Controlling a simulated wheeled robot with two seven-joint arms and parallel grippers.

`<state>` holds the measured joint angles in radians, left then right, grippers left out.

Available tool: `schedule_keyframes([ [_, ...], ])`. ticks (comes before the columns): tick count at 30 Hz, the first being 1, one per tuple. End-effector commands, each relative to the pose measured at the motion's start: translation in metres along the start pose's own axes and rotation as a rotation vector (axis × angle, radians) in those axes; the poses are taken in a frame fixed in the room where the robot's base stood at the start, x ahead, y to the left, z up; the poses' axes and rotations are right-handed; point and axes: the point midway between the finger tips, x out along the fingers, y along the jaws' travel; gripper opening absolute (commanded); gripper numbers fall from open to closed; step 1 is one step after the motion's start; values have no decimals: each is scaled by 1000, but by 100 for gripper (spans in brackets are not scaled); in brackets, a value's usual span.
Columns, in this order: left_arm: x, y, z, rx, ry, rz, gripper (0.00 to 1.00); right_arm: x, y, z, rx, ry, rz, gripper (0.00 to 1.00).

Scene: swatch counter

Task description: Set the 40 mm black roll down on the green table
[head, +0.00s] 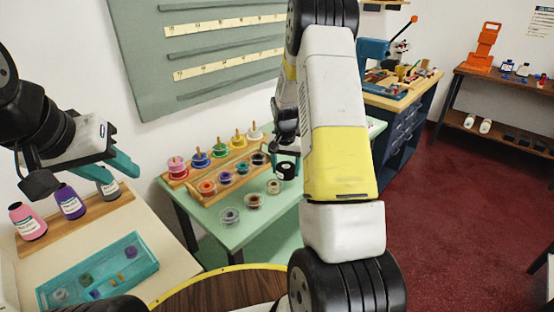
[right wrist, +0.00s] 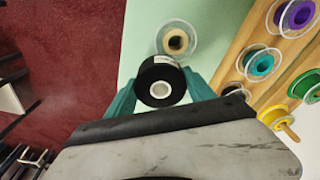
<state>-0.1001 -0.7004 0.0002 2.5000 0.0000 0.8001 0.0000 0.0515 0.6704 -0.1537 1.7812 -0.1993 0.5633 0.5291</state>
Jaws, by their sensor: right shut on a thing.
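The black roll (head: 286,171) is between the teal fingers of my right gripper (right wrist: 162,92), which is shut on it. In the right wrist view the roll (right wrist: 158,74) shows a white core facing the camera. The pale green table (head: 202,208) lies beneath, near its right edge in the head view; I cannot tell the gap between roll and table. My right arm hides part of the table's right side. My left gripper (head: 118,164) hangs over the cream table at left, with no roll visible in it; its finger opening is unclear.
A clear spool with a tan core (right wrist: 177,42) stands close to the held roll. A wooden rack (head: 228,182) with several coloured spools fills the table's back. Another clear spool (head: 231,215) stands near the front. Bare tabletop shows at the front left.

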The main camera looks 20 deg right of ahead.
Motion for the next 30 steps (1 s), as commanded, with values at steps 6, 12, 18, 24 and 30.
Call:
schedule_keyframes([
  [6, 0, 0, 0, 0, 0, 0, 36, 13, 17, -53, 0, 0, 0, 21],
  [12, 0, 0, 0, 0, 0, 0, 36, 17, 24, -78, -2, 0, -1, 21],
  [18, 0, 0, 0, 0, 0, 0, 36, 24, 28, -88, -4, -2, 0, 21],
  [24, 0, 0, 0, 0, 0, 0, 36, 53, 27, -84, -4, -2, 0, 21],
  [30, 0, 0, 0, 0, 0, 0, 36, 54, 27, -84, -5, 0, -1, 21],
])
